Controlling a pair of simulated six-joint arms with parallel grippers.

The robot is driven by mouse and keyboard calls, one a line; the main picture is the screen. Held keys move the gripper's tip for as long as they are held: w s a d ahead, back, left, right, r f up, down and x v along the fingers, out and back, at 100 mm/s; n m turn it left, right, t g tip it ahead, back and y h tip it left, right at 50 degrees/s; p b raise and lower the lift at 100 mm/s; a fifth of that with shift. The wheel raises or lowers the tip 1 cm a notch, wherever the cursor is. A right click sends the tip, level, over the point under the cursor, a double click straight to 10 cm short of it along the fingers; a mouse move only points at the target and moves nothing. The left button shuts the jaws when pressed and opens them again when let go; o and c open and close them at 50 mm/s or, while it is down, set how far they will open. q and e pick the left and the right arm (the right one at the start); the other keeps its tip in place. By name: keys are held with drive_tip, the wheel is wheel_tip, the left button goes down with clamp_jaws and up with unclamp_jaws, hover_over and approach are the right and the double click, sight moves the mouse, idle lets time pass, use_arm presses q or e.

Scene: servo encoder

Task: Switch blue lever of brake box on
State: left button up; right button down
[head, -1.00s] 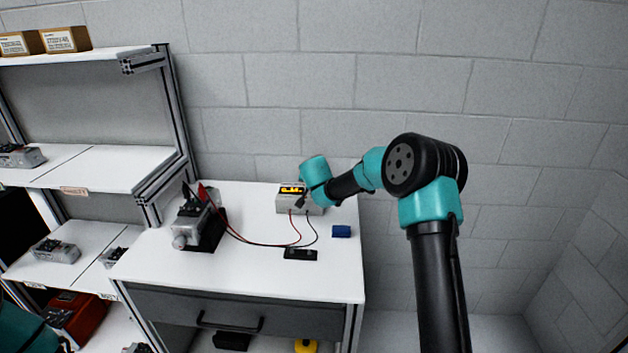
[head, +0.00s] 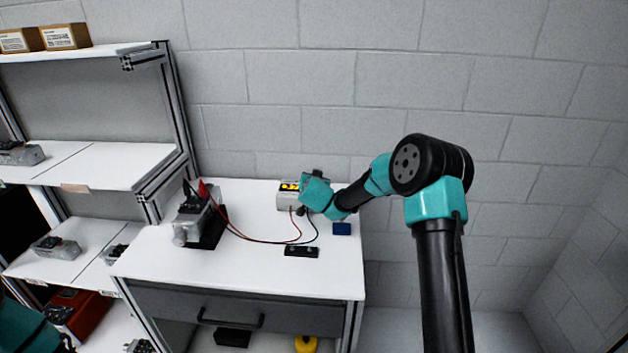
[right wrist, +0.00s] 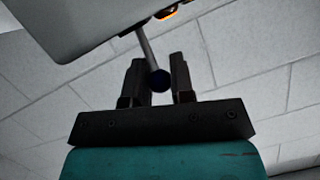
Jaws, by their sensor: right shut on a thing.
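The brake box (head: 287,203) is a grey box with a yellow-lit display, standing at the back right of the white table. Its underside and edge show in the right wrist view (right wrist: 85,25), with an orange light at the top. A thin lever with a dark blue knob (right wrist: 160,81) sticks out of the box there. My right gripper (right wrist: 156,62) is shut on this lever, one dark finger on each side. In the head view my right wrist covers the box's right side and hides the lever. My left gripper is not in view; only part of my left arm shows at the lower left.
A grey motor unit (head: 189,225) on a black stand is at the table's left, with red and black wires running right. A black switch strip (head: 301,251) and a small blue block (head: 342,229) lie near the box. Shelves (head: 105,165) stand at left.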

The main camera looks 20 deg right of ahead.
drive_tip(key=shift+s+a+t, duration=0.1)
drive_tip(key=shift+s+t, duration=0.05)
drive_tip(key=shift+t, duration=0.15)
idle(0.4)
drive_tip(key=c, duration=1)
unclamp_jaws()
drive_tip(key=v, duration=1.7)
drive_tip(key=shift+s+a+f, duration=0.15)
drive_tip(key=shift+a, duration=0.05)
